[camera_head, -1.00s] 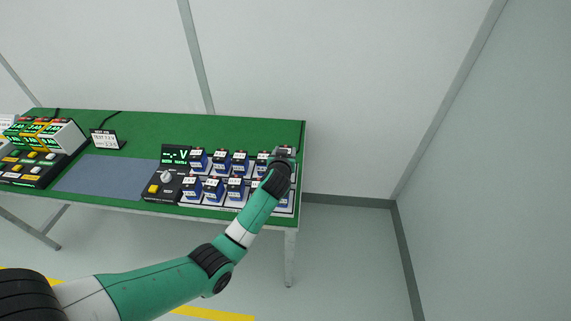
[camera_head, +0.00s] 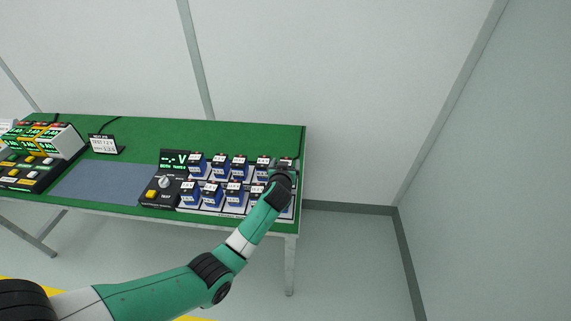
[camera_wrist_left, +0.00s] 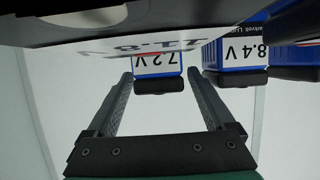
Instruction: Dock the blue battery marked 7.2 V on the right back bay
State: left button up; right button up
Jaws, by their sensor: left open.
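In the left wrist view a blue battery (camera_wrist_left: 158,70) with a white label reading 7.2 V stands between the tips of my left gripper (camera_wrist_left: 161,78). The jaws are open, one finger on each side, and I cannot tell whether they touch it. In the head view my left gripper (camera_head: 284,168) is over the right end of the rows of blue batteries and hides what is under it. A neighbouring battery (camera_wrist_left: 236,58) is labelled 8.4 V. I cannot make out the right back bay. My right gripper is not in view.
Two rows of batteries (camera_head: 212,194) stand closely packed beside a black tester (camera_head: 162,185) with a knob and yellow button. Left of it lies a bare grey-blue mat (camera_head: 100,182). A device with green displays (camera_head: 38,143) and a small sign (camera_head: 104,143) stand further left on the green table (camera_head: 165,135).

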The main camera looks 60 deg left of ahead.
pick_arm(q)
jog(key=shift+r, duration=0.2)
jog(key=shift+s+d+r+p, duration=0.15)
jog(key=shift+d+r+p, duration=0.15)
jog(key=shift+p, duration=0.2)
jog(key=p+v, duration=0.7)
jog(key=v, duration=0.3)
jog(key=shift+d+r, duration=0.1)
jog(key=shift+r, duration=0.05)
jog(key=shift+s+d+p, duration=0.25)
jog(key=shift+p, duration=0.15)
jog(key=shift+s+d, duration=0.1)
jog(key=shift+d, duration=0.05)
